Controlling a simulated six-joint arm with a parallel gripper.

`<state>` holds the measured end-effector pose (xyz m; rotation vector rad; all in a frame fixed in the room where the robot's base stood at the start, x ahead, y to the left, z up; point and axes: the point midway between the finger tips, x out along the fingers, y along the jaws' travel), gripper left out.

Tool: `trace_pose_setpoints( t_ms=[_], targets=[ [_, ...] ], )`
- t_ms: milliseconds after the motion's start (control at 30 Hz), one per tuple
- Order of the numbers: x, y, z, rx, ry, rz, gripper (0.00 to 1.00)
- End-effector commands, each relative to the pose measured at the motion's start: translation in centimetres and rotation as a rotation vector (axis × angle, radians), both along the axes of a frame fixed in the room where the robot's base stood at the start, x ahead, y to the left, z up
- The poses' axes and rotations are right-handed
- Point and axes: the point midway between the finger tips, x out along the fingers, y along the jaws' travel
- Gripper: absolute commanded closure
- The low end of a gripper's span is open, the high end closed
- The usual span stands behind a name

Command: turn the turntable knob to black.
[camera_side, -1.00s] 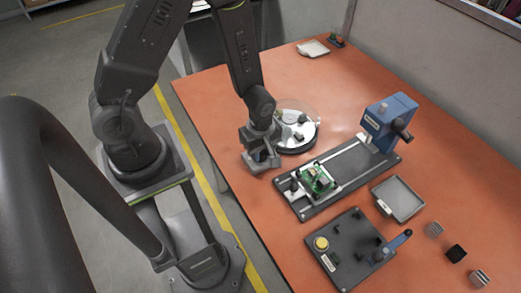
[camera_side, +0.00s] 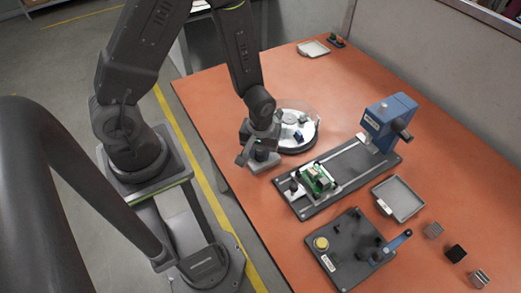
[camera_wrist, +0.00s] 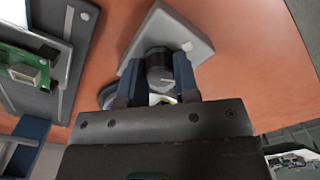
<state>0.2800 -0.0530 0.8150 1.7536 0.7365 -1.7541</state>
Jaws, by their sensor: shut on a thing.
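The turntable (camera_side: 291,147) is a round white disc with a dark rim and what looks like a clear cover at its back. A blue item (camera_side: 299,135) and a dark item (camera_side: 302,120) show on it. A grey square knob base (camera_side: 264,165) stands in front of it; the base also shows in the wrist view (camera_wrist: 196,45). My gripper (camera_side: 262,153) is over this base. In the wrist view its two blue fingers (camera_wrist: 158,72) are shut on the dark round knob (camera_wrist: 158,62), which has a pale pointer line. The fingers hide the knob in the side view.
Right of the base lies a dark rail fixture (camera_side: 345,170) with a green circuit board (camera_side: 318,180) and a blue press (camera_side: 388,122). A grey tray (camera_side: 400,198), a dark panel with a yellow button (camera_side: 321,243) and several small blocks (camera_side: 456,254) lie farther right.

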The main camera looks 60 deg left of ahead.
Motion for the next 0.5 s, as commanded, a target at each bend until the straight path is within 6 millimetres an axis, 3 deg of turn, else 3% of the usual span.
trace_pose_setpoints(
  t_ms=[500],
  targets=[
    [0.05,0.01,0.06,0.0,-0.001,-0.492,0.95]
  ],
)
